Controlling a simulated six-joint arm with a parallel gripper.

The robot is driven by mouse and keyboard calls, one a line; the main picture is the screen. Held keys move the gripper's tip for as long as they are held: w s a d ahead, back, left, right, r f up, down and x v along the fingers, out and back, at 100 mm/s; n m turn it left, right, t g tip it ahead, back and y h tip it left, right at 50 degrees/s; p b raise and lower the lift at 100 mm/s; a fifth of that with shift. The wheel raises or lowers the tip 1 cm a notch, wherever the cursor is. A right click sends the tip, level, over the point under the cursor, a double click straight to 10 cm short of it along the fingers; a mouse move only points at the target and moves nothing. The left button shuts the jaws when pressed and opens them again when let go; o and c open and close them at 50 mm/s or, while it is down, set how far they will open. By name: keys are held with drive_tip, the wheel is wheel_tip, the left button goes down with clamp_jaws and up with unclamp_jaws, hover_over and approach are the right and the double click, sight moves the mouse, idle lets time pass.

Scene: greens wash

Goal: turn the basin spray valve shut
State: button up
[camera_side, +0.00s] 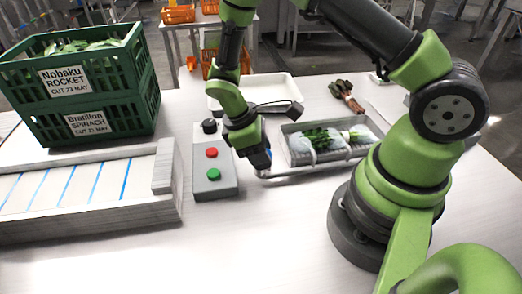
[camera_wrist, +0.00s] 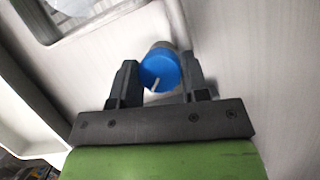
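In the wrist view, a round blue knob (camera_wrist: 161,70) with a short white mark on its lower edge sits between the two fingertips of my gripper (camera_wrist: 160,72). A grey-brown body shows just behind the knob. The fingers stand one on each side, very close to it; I cannot tell whether they press on it. In the side view my gripper (camera_side: 258,158) points down, low over the table beside the grey control box, and hides the knob.
The grey box (camera_side: 214,188) with red and green buttons and a black knob stands left of my gripper. A grey tray (camera_side: 287,149) of bagged greens lies to its right, a white tray (camera_side: 219,102) behind. Green crates (camera_side: 75,112) stand far left. The front table is clear.

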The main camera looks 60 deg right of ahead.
drive_tip(key=shift+m, duration=0.3)
drive_tip(key=m+y, duration=0.1)
drive_tip(key=m, duration=0.3)
drive_tip(key=shift+d+g+y, duration=0.1)
drive_tip(key=shift+g+y, duration=0.3)
drive_tip(key=m, duration=0.2)
drive_tip(key=m+y, duration=0.1)
drive_tip(key=m, duration=0.1)
drive_tip(key=shift+m+y, duration=0.3)
drive_tip(key=shift+m, duration=0.1)
drive_tip(key=m+y, duration=0.1)
drive_tip(key=m, duration=0.3)
drive_tip(key=shift+d+m+t+y, duration=0.1)
drive_tip(key=shift+m+t+y, duration=0.2)
drive_tip(key=shift+y, duration=0.1)
drive_tip(key=shift+m+t+y, duration=0.5)
drive_tip(key=shift+m+t, duration=0.1)
drive_tip(key=shift+m, duration=1.3)
drive_tip(key=o, duration=0.9)
drive_tip(key=shift+r, duration=0.1)
